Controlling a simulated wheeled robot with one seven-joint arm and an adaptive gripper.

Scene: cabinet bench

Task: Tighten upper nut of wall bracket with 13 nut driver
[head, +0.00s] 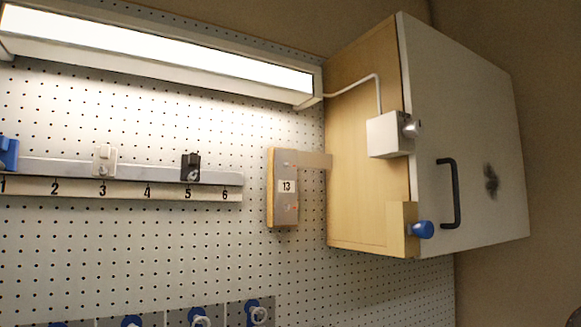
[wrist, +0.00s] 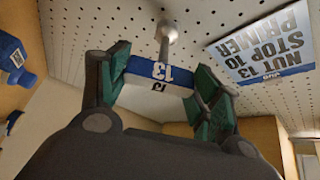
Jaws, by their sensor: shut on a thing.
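In the wrist view my gripper (wrist: 162,78) is shut on the nut driver (wrist: 155,95), its green pads on either side of the white and blue handle marked 13. The driver's grey shaft and socket end (wrist: 168,30) point away from me toward the pegboard; whether the tip touches anything is unclear. In the head view the wall bracket (head: 282,215) is a wooden block with a grey metal plate and a 13 label, on the pegboard left of the cabinet. Its nuts are too small to make out clearly. My gripper is not in the head view.
In the head view the wooden cabinet (head: 365,205) has a grey door with a black handle (head: 457,193) and a blue knob (head: 422,229). A numbered rail (head: 130,190) runs at left. The wrist view shows a nut 13 sign (wrist: 265,50) and a blue item (wrist: 15,60).

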